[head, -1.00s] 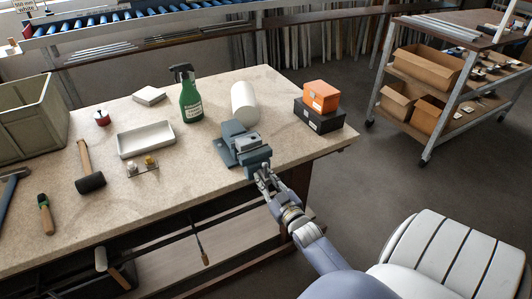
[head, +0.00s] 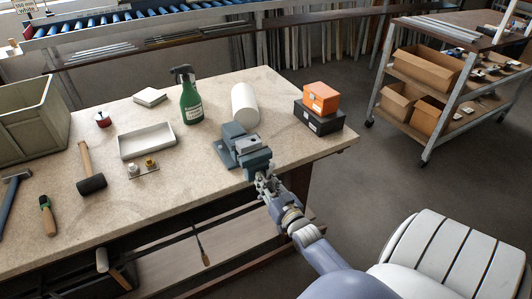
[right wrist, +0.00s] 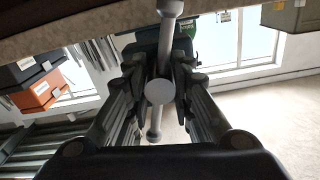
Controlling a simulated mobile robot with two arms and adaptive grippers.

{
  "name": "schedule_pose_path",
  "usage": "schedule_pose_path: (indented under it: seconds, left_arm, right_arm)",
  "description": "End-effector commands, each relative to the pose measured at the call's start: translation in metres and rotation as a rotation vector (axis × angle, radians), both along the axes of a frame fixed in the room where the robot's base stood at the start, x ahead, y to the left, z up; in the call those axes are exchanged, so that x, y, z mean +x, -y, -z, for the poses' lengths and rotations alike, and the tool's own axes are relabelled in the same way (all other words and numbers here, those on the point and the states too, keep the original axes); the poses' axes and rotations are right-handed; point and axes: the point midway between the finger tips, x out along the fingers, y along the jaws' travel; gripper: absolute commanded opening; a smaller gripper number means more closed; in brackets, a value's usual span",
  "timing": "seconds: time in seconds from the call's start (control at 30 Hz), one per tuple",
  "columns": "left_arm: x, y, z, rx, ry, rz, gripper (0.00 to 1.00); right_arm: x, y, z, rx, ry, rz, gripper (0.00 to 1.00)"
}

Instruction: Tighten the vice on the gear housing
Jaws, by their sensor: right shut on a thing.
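The blue-grey vice (head: 240,147) is at the front right edge of the workbench. A lighter grey block (head: 247,142) shows at its jaws; I cannot tell for sure whether it is the gear housing. My right gripper (head: 266,186) is at the vice's front end, below the bench edge. In the right wrist view, the fingers of my right gripper (right wrist: 160,85) are closed around the vice handle (right wrist: 154,122), a grey bar with knobbed ends and a round hub. The jaw gap is too small to judge. My left gripper is not seen.
On the workbench (head: 140,200) are a white cylinder (head: 244,103), green spray bottle (head: 191,103), orange box (head: 320,97) on a black box (head: 318,122), pale tray (head: 146,140) and mallet (head: 90,181). The bench front left of the vice is clear.

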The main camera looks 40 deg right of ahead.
Motion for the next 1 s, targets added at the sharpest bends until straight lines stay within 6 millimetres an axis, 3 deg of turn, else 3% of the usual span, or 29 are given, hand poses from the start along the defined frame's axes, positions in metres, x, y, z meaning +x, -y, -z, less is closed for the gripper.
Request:
schedule_pose_path:
  seconds: [0.13, 0.17, 0.23, 0.27, 0.77, 1.0]
  left_arm:
    - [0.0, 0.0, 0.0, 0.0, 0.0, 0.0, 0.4]
    - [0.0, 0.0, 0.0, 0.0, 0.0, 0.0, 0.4]
    - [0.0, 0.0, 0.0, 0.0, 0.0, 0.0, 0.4]
    - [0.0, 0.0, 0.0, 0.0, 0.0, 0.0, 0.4]
    - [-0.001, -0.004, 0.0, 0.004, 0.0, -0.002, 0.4]
    - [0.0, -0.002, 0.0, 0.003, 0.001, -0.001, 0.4]
  right_arm:
    - [0.0, 0.0, -0.001, 0.0, 0.001, 0.0, 0.0]
    - [0.0, 0.0, -0.001, 0.0, 0.001, 0.0, 0.24]
    - [0.0, 0.0, 0.0, -0.001, 0.001, 0.0, 0.4]
    - [0.0, 0.0, 0.0, -0.001, 0.001, 0.0, 0.41]
    - [-0.004, -0.001, 0.001, -0.001, -0.002, 0.0, 0.43]
    - [-0.036, -0.009, 0.002, -0.001, -0.005, -0.001, 0.43]
